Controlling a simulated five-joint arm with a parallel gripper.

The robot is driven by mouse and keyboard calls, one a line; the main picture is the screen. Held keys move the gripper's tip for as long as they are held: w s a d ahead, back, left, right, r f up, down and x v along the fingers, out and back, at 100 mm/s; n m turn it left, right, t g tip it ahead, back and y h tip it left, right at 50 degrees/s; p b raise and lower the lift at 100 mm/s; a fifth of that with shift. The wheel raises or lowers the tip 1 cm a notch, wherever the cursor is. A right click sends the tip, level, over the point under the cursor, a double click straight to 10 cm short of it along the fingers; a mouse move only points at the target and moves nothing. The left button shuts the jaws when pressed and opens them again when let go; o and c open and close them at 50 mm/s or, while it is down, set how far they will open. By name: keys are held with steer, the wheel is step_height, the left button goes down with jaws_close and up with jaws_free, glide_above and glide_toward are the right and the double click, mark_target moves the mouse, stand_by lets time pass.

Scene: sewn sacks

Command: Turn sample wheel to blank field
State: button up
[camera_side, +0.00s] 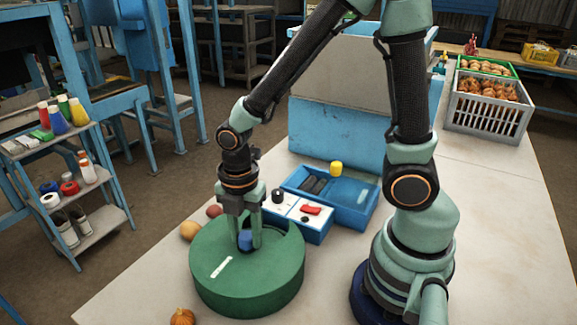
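The sample wheel (235,285) is a round dark green drum on the pale table, with a short white mark on its top to the left of centre and a cut-out at its right rear edge. A blue knob (245,241) stands near the middle of its top. My gripper (246,243) points straight down over the wheel, with one finger on each side of the blue knob. The fingers are very close to the knob, but I cannot tell whether they press on it. No field marked as blank can be made out.
A white control box (298,218) with a black knob and red switch stands behind the wheel. A blue tray (350,215) with a yellow-topped part adjoins it. Onions (190,231) lie beside the wheel. A grey crate (488,122) stands back right.

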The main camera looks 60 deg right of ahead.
steer(key=o, duration=0.4)
step_height(320, 180, up, 12)
steer(key=shift+r, duration=0.1)
stand_by(0.4)
steer(key=d+r+m+t, duration=0.1)
steer(key=d+m+t, duration=0.1)
steer(key=m, duration=0.4)
steer(key=d+r+m+t, duration=0.1)
steer(key=d+r+m, duration=0.1)
steer(key=m, duration=0.5)
steer(key=s+d+r+m+t, duration=0.1)
steer(key=d+r+m+t, duration=0.1)
steer(key=m, duration=0.5)
steer(key=shift+d+t, duration=0.3)
steer(key=shift+d, duration=0.1)
